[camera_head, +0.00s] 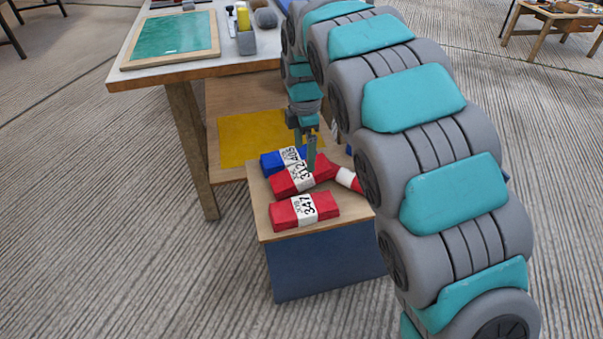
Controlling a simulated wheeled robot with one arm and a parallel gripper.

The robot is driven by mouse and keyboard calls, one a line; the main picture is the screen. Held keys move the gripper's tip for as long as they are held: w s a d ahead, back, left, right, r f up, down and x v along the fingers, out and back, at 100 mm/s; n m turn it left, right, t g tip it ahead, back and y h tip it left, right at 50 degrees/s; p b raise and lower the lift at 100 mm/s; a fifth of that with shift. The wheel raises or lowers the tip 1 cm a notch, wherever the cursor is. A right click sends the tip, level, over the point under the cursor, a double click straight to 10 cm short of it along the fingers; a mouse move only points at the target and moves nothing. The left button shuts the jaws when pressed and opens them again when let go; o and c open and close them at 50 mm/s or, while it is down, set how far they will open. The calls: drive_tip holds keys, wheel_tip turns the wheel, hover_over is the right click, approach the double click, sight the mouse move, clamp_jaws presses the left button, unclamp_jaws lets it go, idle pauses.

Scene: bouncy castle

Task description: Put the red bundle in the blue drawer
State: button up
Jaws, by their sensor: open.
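A low box with a wooden top (262,222) and a blue front (325,268) stands on the floor; I cannot tell whether this front is the blue drawer, and no open drawer shows. On its top lie a red bundle with a white band marked 347 (325,212), a second red bundle marked 312 (284,184) behind it, and another red piece with a white band (348,180) at the right, partly hidden by my arm. My gripper (311,162) points down at the 312 bundle, open, its fingertips at or just above it; contact is unclear.
A blue bundle (271,163) lies behind the red ones. A table (190,72) with a green board (170,40) and a grey holder (246,42) stands behind, with a yellow mat (245,140) on its lower shelf. Floor at the left is clear.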

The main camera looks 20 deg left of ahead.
sight(304, 170)
drive_tip(key=shift+a+f, duration=0.25)
drive_tip(key=shift+f, duration=0.35)
drive_tip(key=shift+w+d+f+p, duration=0.1)
drive_tip(key=shift+f+p, duration=0.2)
drive_tip(key=shift+f, duration=1.4)
drive_tip(key=shift+w+f+p, duration=0.1)
drive_tip(key=shift+f+p, duration=0.15)
drive_tip(key=shift+f, duration=1.4)
drive_tip(key=c, duration=1.4)
